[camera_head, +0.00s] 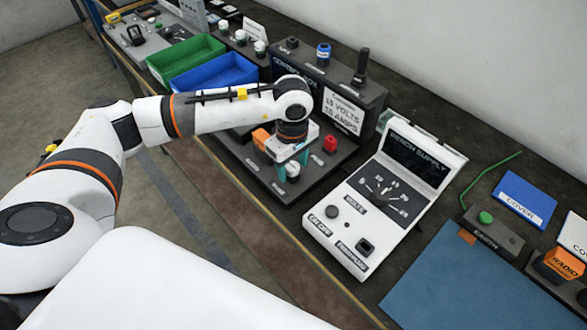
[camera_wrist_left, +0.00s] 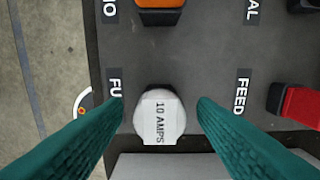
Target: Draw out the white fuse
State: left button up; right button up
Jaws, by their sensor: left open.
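The white fuse (camera_wrist_left: 160,117) has a "10 AMPS" label on its top and sits in the dark control box base (camera_wrist_left: 205,70). In the left wrist view it lies between the two teal fingers of my left gripper (camera_wrist_left: 160,108), with a gap on each side. In the head view the white fuse (camera_head: 292,169) shows just below my left gripper (camera_head: 290,165), which is open over the box base. My right gripper is not in view.
An orange part (camera_wrist_left: 160,15) and a red connector (camera_wrist_left: 300,103) are close to the fuse. The white bench supply (camera_head: 385,195) stands to the right. Green (camera_head: 185,58) and blue (camera_head: 222,72) bins are behind. A blue mat (camera_head: 455,280) has free room.

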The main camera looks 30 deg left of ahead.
aim_at(292, 166)
pick_arm(q)
jog(key=shift+b, duration=0.6)
dwell(0.5)
jog(key=shift+c, duration=0.4)
grip_shut()
jog(key=shift+r, duration=0.15)
jog(key=shift+r+p, duration=1.6)
jog(key=shift+r, duration=1.25)
